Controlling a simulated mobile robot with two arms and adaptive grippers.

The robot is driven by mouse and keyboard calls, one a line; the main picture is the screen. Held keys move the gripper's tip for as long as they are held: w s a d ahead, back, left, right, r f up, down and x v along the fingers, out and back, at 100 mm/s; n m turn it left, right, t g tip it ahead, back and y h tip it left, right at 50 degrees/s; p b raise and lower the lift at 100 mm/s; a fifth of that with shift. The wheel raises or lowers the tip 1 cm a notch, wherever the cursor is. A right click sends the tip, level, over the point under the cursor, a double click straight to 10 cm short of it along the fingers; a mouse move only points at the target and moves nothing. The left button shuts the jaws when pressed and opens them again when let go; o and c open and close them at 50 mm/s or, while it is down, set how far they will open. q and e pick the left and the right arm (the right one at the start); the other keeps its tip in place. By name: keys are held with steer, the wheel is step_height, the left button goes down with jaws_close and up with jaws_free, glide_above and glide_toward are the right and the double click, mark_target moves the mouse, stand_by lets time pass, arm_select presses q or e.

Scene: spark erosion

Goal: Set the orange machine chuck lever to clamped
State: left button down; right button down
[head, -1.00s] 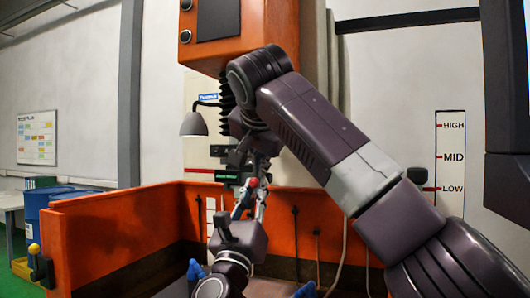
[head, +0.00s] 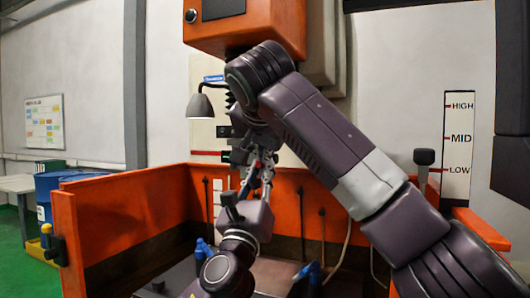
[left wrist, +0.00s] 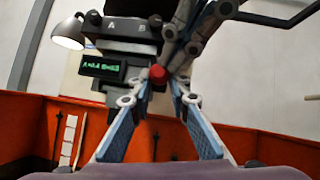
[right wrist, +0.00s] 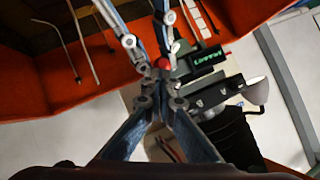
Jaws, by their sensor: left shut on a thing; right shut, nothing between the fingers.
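The chuck lever's red knob (left wrist: 157,72) shows in the left wrist view at the fingertips of my left gripper (left wrist: 160,88), in front of the black chuck block marked A and B (left wrist: 122,28). My left gripper is shut on the lever; its shaft is mostly hidden. The knob also shows in the right wrist view (right wrist: 162,64). My right gripper (right wrist: 160,104) is shut and empty, its tips close beside the knob and the left fingers; I cannot tell if they touch. A small display with green text (left wrist: 102,66) sits beside the chuck, its text unreadable.
The orange tank walls (head: 120,222) surround the work area. A lamp (head: 200,106) hangs left of the chuck. Blue-handled items (head: 203,250) stand low in the tank. A LOW-MID-HIGH scale (head: 458,145) is at the right. A blue barrel (head: 60,185) stands left outside.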

arm_select(q)
steer(key=shift+s+d+r, duration=0.1)
steer(key=shift+s+r, duration=0.1)
